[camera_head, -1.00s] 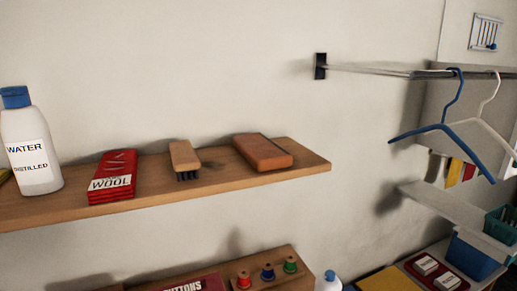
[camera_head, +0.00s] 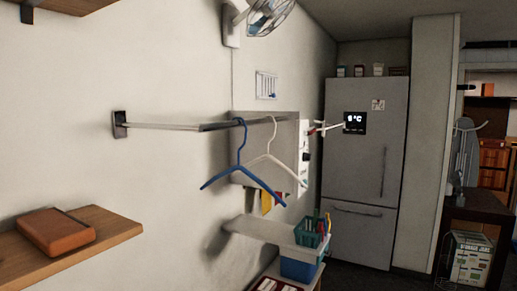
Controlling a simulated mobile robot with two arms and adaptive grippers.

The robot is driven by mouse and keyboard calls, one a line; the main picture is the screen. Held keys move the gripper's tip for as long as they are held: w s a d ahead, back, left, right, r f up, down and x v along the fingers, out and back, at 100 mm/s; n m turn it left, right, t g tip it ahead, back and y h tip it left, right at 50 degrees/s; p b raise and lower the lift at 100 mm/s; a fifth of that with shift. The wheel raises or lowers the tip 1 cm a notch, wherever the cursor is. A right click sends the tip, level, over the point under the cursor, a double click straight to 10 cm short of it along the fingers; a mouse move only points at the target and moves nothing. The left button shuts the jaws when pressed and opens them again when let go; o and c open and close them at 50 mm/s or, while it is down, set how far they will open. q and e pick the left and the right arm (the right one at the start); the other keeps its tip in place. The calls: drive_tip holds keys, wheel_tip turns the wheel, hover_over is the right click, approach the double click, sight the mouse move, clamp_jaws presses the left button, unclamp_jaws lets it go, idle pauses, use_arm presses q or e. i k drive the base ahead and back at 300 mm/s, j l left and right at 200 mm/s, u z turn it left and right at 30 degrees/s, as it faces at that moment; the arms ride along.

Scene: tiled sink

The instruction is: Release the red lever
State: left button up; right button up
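I see no part that I can clearly tell is the red lever. A grey wall box (camera_head: 238,118) hangs behind the hangers, and its right side carries a pale panel with small dark and red details. A small red spot (camera_head: 311,129) shows at the top of that panel, too small to tell what it is. Neither of my grippers is in view.
A rail (camera_head: 160,125) juts from the left wall, with a blue hanger (camera_head: 240,165) and a white hanger (camera_head: 272,157) on it. A shelf (camera_head: 115,228) holds an orange-brown block (camera_head: 56,232). A grey fridge (camera_head: 365,150) stands at the back. A dark table (camera_head: 478,212) is at right.

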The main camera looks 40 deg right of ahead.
sight(306, 132)
drive_tip(key=z, duration=1.6)
drive_tip(key=i+l, duration=0.95)
drive_tip(key=i, duration=0.15)
drive_tip(key=i+l+u, duration=0.1)
drive_tip(key=i+l, duration=0.85)
drive_tip(key=i, duration=0.1)
